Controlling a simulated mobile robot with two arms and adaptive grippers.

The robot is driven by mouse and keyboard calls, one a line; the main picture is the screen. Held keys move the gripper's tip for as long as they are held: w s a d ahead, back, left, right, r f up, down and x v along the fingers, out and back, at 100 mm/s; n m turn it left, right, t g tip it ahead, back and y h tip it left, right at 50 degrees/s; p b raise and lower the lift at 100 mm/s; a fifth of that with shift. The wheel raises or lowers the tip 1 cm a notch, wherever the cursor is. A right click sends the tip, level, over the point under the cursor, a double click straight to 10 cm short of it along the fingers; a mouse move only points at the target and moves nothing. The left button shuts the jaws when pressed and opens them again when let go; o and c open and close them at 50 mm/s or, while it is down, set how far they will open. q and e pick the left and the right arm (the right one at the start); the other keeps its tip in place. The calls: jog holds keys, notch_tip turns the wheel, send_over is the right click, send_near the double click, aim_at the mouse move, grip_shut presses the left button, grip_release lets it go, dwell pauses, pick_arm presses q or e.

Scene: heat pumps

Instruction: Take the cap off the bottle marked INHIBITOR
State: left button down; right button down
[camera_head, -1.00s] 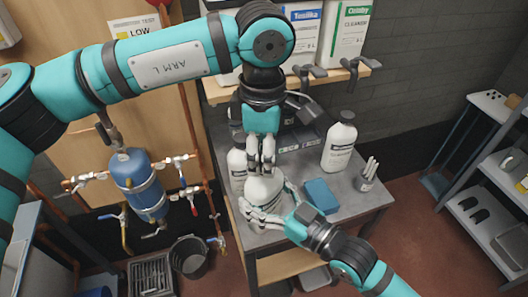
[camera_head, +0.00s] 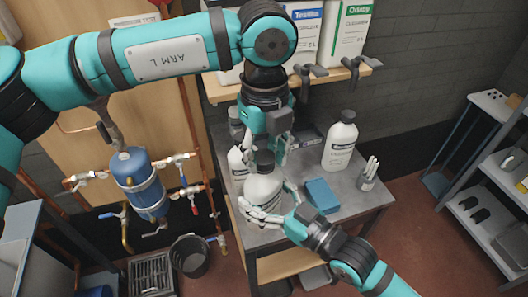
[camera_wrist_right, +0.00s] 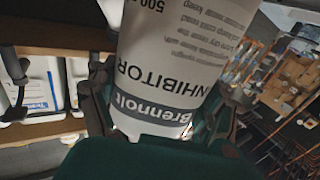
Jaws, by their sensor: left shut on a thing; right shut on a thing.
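The white INHIBITOR bottle (camera_head: 263,188) stands upright at the front left of the grey table. Its label reads upside down in the right wrist view (camera_wrist_right: 165,75), with "Brennolt" and "INHIBITOR" legible. My right gripper (camera_head: 272,207) comes from the lower right and is shut around the bottle's body; its fingers also flank the bottle in the wrist view. The dark cap (camera_head: 264,159) shows at the bottle's top. My left gripper (camera_head: 268,147) points down from above and is shut on the cap. Whether the cap has loosened cannot be told.
A similar white bottle (camera_head: 340,143) stands at the back right, and another (camera_head: 237,163) close left of the held one. A blue block (camera_head: 321,196) and a cup of white sticks (camera_head: 368,175) are on the right. A shelf with containers (camera_head: 354,22) overhangs behind.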

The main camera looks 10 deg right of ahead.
pick_arm(q)
jog(key=shift+n, duration=0.7)
jog(key=shift+w+a, duration=0.1)
jog(key=shift+w, duration=0.05)
jog(key=shift+r, duration=0.25)
jog(key=shift+r, duration=0.85)
jog(key=shift+r, duration=2.05)
